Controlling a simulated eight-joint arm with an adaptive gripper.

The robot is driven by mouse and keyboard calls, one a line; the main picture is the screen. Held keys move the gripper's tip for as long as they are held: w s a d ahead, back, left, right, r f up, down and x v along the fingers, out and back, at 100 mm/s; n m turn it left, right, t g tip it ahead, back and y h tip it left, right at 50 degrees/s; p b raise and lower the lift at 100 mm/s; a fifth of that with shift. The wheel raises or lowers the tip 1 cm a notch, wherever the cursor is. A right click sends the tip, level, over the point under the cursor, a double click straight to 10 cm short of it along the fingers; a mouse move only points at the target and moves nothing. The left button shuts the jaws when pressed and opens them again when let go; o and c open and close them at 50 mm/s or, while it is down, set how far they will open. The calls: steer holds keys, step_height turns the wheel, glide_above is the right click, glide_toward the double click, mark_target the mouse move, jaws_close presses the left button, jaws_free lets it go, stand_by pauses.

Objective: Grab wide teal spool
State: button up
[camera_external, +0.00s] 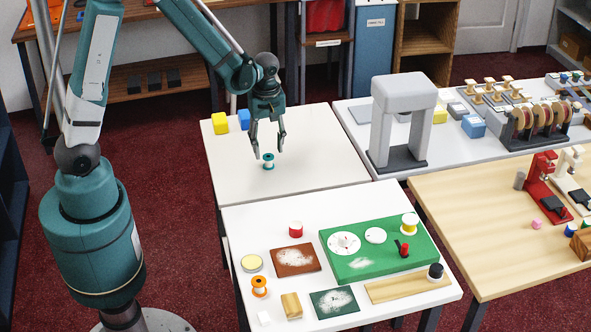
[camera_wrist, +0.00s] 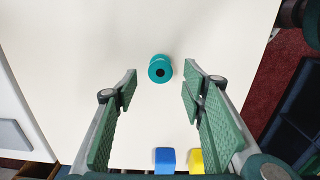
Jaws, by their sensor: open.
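A teal spool (camera_external: 268,161) with a pale middle stands upright on the white table at the back left. In the wrist view the teal spool (camera_wrist: 160,69) shows from above, with a dark hole in its top. My gripper (camera_external: 268,152) is open above the spool, with its fingers pointing down. In the wrist view my gripper (camera_wrist: 160,82) has its two green padded fingers apart, and the spool lies between and slightly beyond the fingertips. Nothing is held. I cannot tell the exact height of the fingertips over the spool.
A yellow cube (camera_external: 220,123) and a blue cube (camera_external: 244,119) sit at this table's back edge. A grey arch (camera_external: 403,95) stands on the table to the right. The front table holds a green board (camera_external: 350,270) and an orange spool (camera_external: 259,286). The white surface around the teal spool is clear.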

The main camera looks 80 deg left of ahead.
mark_target(268, 157)
steer(key=shift+f, duration=0.1)
steer(key=shift+d+f+b, duration=0.2)
steer(key=shift+f+b, duration=0.3)
steer(key=shift+f, duration=2)
steer(key=c, duration=0.8)
